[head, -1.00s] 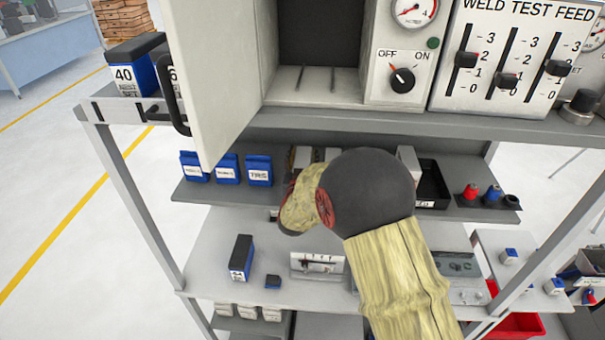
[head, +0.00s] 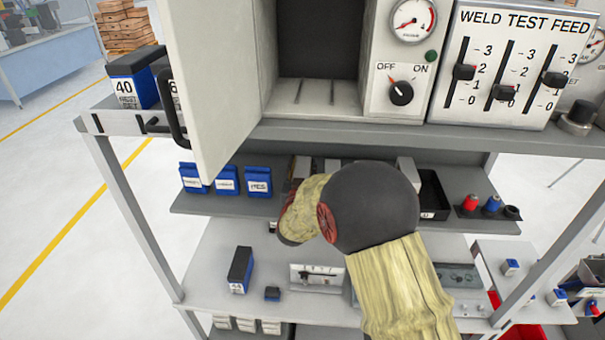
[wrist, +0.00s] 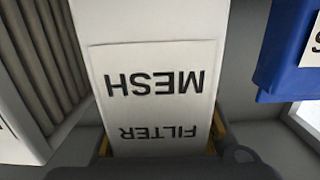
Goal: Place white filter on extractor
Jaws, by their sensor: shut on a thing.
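The white filter (wrist: 155,80) fills the middle of the wrist view, with its "MESH FILTER" label upside down. My gripper (wrist: 160,148) is shut on it, with yellow-edged fingers at both sides of its lower end. In the head view my arm hides the gripper and most of what is around it, at the upper shelf under the counter. I cannot tell for sure which thing is the extractor; a cabinet with an open door (head: 215,80) and an OFF/ON knob (head: 401,93) stands on the counter.
A ribbed, pale-framed unit (wrist: 40,70) is close on the left in the wrist view, and a blue box (wrist: 295,50) on the right. In the head view, blue boxes (head: 227,180) and a black tray (head: 433,195) share the upper shelf. The counter edge (head: 330,130) overhangs.

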